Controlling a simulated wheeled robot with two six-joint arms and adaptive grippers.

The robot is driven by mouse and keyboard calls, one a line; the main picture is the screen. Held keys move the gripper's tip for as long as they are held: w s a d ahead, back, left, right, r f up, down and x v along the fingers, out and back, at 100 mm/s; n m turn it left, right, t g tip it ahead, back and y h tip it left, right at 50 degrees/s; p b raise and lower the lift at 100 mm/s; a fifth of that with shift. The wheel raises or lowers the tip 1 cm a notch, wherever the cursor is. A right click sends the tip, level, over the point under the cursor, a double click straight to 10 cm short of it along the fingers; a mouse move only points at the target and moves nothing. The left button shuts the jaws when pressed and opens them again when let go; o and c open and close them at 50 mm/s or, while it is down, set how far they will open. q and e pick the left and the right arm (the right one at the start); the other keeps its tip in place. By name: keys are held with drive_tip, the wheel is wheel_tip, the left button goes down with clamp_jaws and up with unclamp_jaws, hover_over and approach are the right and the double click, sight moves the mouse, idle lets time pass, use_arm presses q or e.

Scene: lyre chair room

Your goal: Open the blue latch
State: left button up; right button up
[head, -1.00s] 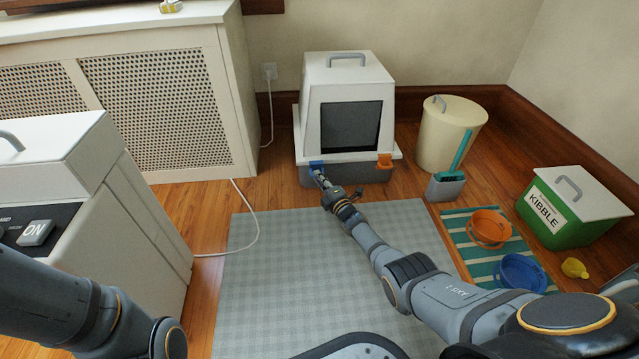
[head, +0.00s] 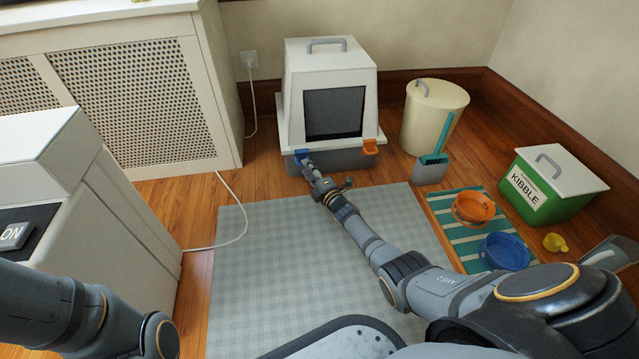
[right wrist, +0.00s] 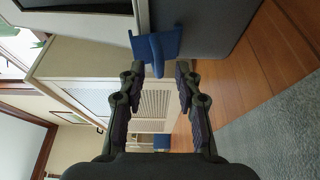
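The blue latch (head: 300,155) is on the front left of the litter box (head: 325,90), where the white hood meets the grey base. In the right wrist view the latch (right wrist: 156,46) shows as a blue plate with a raised tab. My right gripper (head: 308,167) is at the latch and partly covers it in the head view. In the right wrist view its fingers (right wrist: 159,70) are apart, with the tab's end between or just ahead of the tips. I cannot tell whether they touch it. My left gripper is out of view.
An orange latch (head: 370,147) is on the box's front right.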

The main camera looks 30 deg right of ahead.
drive_tip(key=s+d, duration=0.1)
drive_tip(key=s, duration=0.9)
